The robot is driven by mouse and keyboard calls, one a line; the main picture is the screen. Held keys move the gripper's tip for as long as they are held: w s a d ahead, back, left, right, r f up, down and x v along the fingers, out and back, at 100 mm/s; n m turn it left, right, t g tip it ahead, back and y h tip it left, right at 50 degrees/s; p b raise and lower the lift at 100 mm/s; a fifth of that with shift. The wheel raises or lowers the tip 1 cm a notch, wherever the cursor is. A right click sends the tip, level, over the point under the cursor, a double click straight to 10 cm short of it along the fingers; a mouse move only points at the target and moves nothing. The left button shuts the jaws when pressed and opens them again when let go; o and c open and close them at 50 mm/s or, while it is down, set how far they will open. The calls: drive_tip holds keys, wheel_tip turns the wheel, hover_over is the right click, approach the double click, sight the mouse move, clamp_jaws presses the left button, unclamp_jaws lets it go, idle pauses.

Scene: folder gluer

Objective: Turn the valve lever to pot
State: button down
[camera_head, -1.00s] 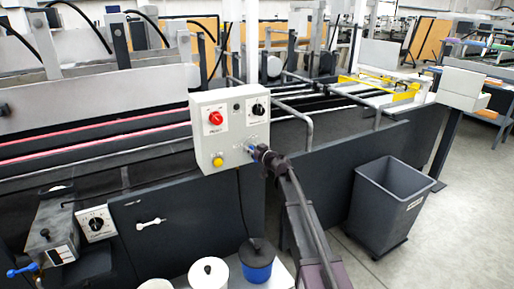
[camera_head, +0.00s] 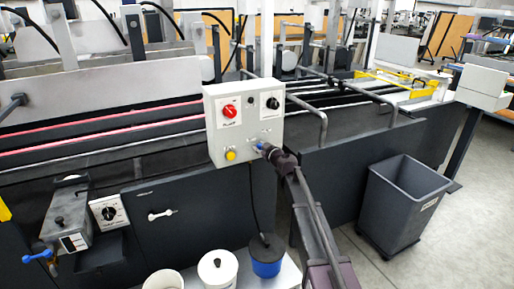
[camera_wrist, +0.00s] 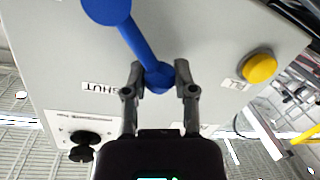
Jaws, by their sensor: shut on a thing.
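The blue valve lever (camera_wrist: 137,42) is on the light grey front of the control box (camera_head: 220,140). In the wrist view it runs from a round blue hub at the top down to a rounded end between my fingertips. My gripper (camera_wrist: 160,80) is shut on that end. A label reading SHUT, upside down, is left of the lever; a second, partly hidden label is on the right beside the yellow button (camera_wrist: 260,68). In the head view, my gripper (camera_head: 266,151) reaches the box's lower right, where only a little blue of the lever shows.
The box also carries a red knob (camera_head: 229,111) and a black knob (camera_head: 272,103). Another blue handle (camera_head: 38,256) is at far left by a grey unit. A white pot (camera_head: 218,268) and a blue pot (camera_head: 265,258) stand below. A grey bin (camera_head: 400,205) stands right on open floor.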

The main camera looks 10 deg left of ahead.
sight(255, 123)
drive_tip(key=shift+s, duration=0.1)
drive_tip(key=shift+c, duration=2)
unclamp_jaws()
drive_tip(key=shift+a, duration=0.1)
drive_tip(key=shift+r, duration=0.15)
drive_tip(key=shift+r+p, duration=0.2)
drive_tip(key=shift+p, duration=0.15)
drive_tip(key=r+p, duration=0.8)
drive_tip(key=shift+w+r, duration=0.15)
drive_tip(key=shift+w, duration=0.05)
drive_tip(key=shift+r+p, duration=0.35)
drive_tip(key=shift+p, duration=0.15)
